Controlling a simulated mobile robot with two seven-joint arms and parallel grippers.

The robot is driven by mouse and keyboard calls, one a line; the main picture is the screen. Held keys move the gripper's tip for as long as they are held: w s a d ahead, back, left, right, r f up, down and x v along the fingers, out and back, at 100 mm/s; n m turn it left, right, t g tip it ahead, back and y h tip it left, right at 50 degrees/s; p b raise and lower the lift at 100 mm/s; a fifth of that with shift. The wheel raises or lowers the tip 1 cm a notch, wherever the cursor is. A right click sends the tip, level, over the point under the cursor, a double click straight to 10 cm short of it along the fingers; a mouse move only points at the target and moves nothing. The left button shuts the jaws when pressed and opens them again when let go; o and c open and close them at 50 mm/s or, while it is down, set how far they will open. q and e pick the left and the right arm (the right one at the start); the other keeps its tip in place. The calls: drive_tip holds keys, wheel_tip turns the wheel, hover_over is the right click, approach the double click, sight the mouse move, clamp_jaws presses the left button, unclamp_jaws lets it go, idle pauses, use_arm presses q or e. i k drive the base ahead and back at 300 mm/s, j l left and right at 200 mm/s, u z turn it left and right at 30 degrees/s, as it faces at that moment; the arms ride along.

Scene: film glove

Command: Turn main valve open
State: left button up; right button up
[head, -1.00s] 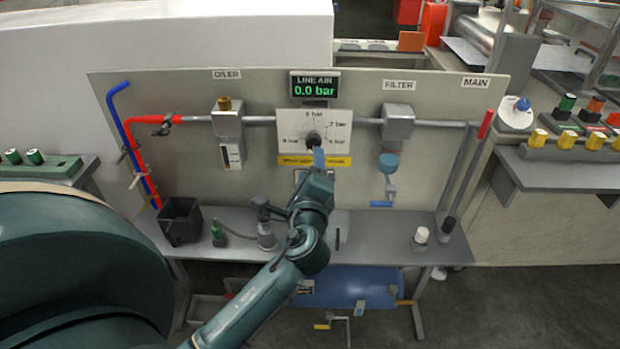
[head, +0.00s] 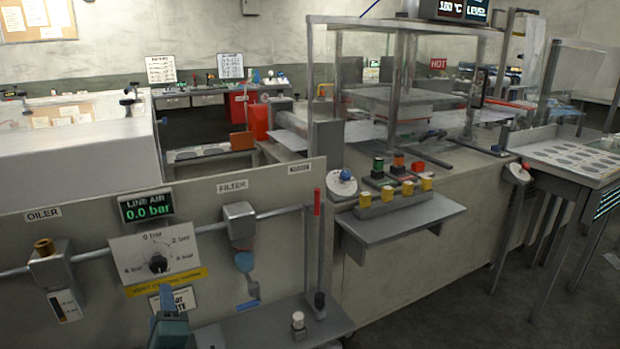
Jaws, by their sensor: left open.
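The main valve is at the right end of the pipe on the grey panel, under the MAIN label (head: 300,168). Its red handle (head: 317,201) stands almost upright, above a vertical grey pipe. My left gripper (head: 167,294) is at the bottom left, just below the pressure dial (head: 158,263), well left of the red handle. It is seen from behind, and nothing shows held in it. Whether it touches the dial cannot be told. The green display (head: 146,205) reads LINE AIR 0.0 bar. My right gripper is out of view.
The filter (head: 240,222), with a blue bowl and lever below it, lies between my left gripper and the red handle. A white knob (head: 298,320) stands on the bench ledge. A grey shelf with yellow buttons (head: 395,192) is right of the panel.

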sight(316, 192)
drive_tip(key=k+l, duration=0.75)
drive_tip(key=k, duration=0.05)
